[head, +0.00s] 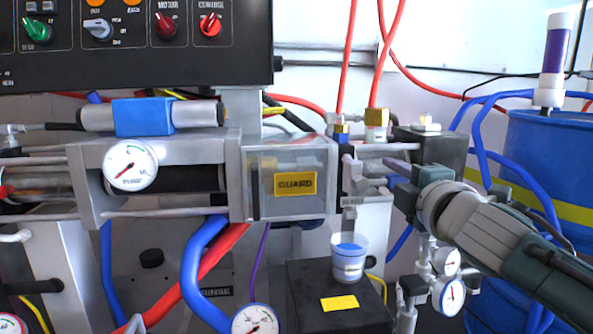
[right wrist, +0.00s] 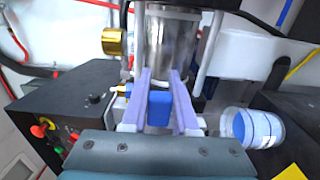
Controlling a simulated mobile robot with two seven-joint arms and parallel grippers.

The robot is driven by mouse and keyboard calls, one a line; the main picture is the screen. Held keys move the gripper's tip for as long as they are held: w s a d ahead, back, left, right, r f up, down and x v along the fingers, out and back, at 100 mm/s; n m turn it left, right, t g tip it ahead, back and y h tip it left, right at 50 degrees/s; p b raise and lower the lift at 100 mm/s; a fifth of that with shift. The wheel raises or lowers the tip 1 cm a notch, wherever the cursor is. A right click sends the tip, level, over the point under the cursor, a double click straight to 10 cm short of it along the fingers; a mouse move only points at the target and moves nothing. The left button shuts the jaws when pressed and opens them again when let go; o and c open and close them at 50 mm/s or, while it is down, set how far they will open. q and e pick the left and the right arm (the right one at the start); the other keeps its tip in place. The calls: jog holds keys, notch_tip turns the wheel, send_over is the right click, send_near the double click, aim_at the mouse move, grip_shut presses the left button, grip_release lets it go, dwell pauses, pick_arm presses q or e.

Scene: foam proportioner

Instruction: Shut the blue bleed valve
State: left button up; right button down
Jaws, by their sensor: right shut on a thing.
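The blue bleed valve handle (right wrist: 159,108) lies between the two purple fingers of my right gripper (right wrist: 162,100) in the right wrist view. The fingers are shut on it from both sides. In the head view my right gripper (head: 393,172) reaches in from the right, to the right of the clear guard box, with its fingertips at the metal block. There a small blue part shows beside the fingers, largely hidden by them. The handle's exact angle is hard to tell. My left gripper is not in view.
A clear guard box (head: 292,212) with a yellow label is left of the gripper. A white cup with blue contents (head: 349,262) stands on a black box below. Gauges (head: 447,280) hang under my arm. A blue drum (head: 555,140) and hoses crowd the right.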

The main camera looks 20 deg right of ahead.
jog(key=shift+f, duration=0.15)
dwell(0.3)
jog(key=c, duration=0.7)
grip_release()
jog(key=shift+s, duration=0.1)
jog(key=shift+s+a, duration=0.1)
jog(key=shift+s, duration=0.15)
jog(key=p+v, duration=0.2)
jog(key=v, duration=0.7)
jog(key=shift+s+a, duration=0.1)
